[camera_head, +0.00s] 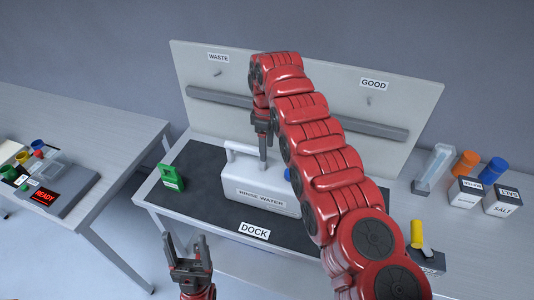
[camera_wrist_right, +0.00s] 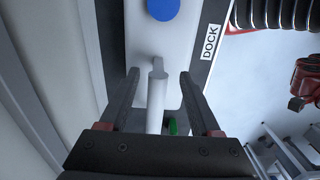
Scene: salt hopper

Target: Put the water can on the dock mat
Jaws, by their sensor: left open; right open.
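The white water can (camera_head: 262,195), labelled RINSE WATER, appears to stand upright on the dark dock mat (camera_head: 203,165), behind the DOCK label. My right gripper (camera_head: 262,155) points down at the can's handle. In the right wrist view the open fingers (camera_wrist_right: 156,95) lie on either side of the handle bar (camera_wrist_right: 157,105), with a gap on both sides. The can's blue cap (camera_wrist_right: 163,8) shows there too; in the head view my right arm hides part of the can's right side. My left gripper (camera_head: 188,255) is open and empty in front of the table.
A green object (camera_head: 172,178) stands at the mat's left end. A backboard (camera_head: 215,85) with WASTE and GOOD labels rises behind. At right are a clear container (camera_head: 433,168), a salt box (camera_head: 502,199) and a yellow cylinder (camera_head: 416,233). A side table (camera_head: 100,130) stands left.

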